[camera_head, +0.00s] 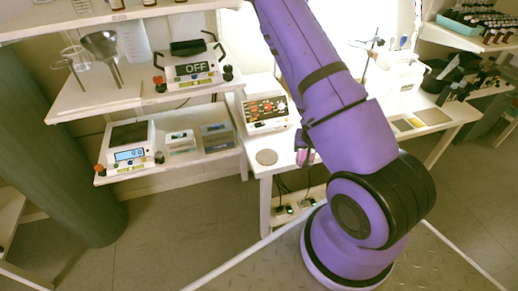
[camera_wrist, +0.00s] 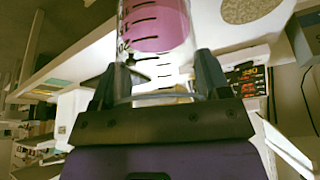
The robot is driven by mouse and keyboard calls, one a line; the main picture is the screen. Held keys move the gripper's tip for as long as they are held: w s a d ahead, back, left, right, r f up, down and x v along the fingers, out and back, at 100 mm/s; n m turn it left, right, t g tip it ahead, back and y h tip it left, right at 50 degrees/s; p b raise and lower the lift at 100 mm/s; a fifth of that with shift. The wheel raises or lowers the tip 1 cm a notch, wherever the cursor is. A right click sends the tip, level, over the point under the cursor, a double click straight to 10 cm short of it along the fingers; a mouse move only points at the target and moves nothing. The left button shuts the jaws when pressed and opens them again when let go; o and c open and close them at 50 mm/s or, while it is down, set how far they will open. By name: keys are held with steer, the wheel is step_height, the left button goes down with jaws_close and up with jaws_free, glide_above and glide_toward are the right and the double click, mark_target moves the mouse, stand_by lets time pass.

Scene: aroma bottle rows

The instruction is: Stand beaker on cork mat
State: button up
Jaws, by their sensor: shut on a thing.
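A clear beaker with black marks and pink liquid (camera_wrist: 158,28) is held between the two fingers of my gripper (camera_wrist: 163,78) in the wrist view. In the head view the beaker (camera_head: 303,156) shows only as a small pink patch beside my arm, and my gripper is mostly hidden behind it. The round cork mat (camera_head: 267,157) lies bare on the white bench near its front left corner. The mat also shows at the top right of the wrist view (camera_wrist: 250,9). The beaker is apart from the mat, to its right in the head view.
A white device with a red display (camera_head: 265,112) stands on the bench behind the mat. Flat tiles (camera_head: 432,115) lie on the bench at right.

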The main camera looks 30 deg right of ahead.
steer(key=shift+d+r, duration=0.2)
steer(key=w+a+f, duration=0.1)
steer(key=w+a, duration=0.1)
steer(key=w, duration=0.2)
steer(key=w+a+f, duration=0.1)
steer(key=w+a, duration=0.2)
steer(key=w, duration=0.2)
steer(key=w+a+f, duration=0.2)
steer(key=w+a, duration=0.1)
steer(key=w, duration=0.1)
steer(key=shift+w, duration=0.2)
steer(key=shift+f, duration=0.5)
steer(key=shift+f, duration=0.1)
steer(key=o, duration=1)
